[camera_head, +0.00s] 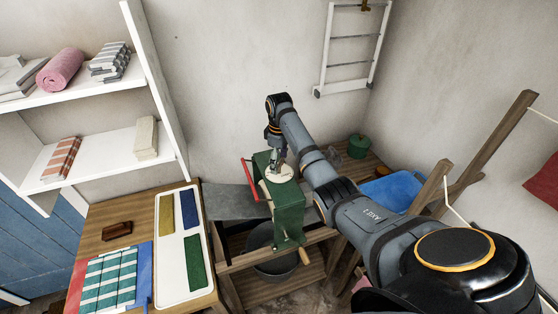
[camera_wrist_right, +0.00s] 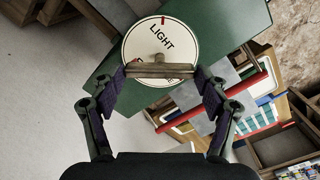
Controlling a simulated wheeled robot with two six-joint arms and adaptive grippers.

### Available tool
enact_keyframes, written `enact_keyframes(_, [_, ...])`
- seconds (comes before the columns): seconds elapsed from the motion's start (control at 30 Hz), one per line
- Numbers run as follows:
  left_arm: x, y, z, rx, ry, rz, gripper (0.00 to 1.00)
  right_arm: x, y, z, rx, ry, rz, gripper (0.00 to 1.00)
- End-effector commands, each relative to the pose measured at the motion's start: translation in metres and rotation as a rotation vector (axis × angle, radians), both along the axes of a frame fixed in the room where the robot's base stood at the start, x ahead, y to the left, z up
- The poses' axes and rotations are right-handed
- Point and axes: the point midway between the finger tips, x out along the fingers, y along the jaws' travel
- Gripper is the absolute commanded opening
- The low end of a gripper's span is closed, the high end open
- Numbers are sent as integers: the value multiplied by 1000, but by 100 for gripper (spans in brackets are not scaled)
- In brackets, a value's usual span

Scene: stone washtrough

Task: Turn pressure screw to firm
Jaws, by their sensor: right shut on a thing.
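The green wringer (camera_head: 288,215) stands in the middle of the head view, with a round cream dial (camera_head: 286,174) on its top. In the right wrist view the dial (camera_wrist_right: 145,38) reads "LIGHT" near a red mark (camera_wrist_right: 163,20) at its far edge; other lettering is mostly hidden by the screw's handle. The pressure screw's wooden bar handle (camera_wrist_right: 160,70) lies across the dial, roughly level in that view. My right gripper (camera_head: 276,160) reaches down from above and is shut on this handle, one finger at each end (camera_wrist_right: 163,80). My left gripper is out of view.
A red lever (camera_head: 250,182) and a wooden-gripped crank (camera_head: 304,255) stick out from the wringer. A dark tub (camera_head: 275,266) sits below. A white tray (camera_head: 187,284) with coloured cloths lies left; a blue basin (camera_head: 392,192) is at right.

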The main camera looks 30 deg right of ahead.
Motion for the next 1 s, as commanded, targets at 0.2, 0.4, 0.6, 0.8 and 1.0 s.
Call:
enact_keyframes(0.2, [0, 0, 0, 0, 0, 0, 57, -1, 0, -1, 1, 2, 205, 44])
enact_keyframes(0.4, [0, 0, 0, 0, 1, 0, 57, -1, 0, -1, 1, 3, 388, 44])
enact_keyframes(0.6, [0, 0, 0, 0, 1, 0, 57, -1, 0, -1, 0, 2, 543, 44])
enact_keyframes(0.8, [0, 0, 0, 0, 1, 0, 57, -1, 0, -1, 0, 2, 656, 44])
enact_keyframes(1.0, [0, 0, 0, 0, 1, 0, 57, -1, 0, -1, 0, 2, 723, 44])
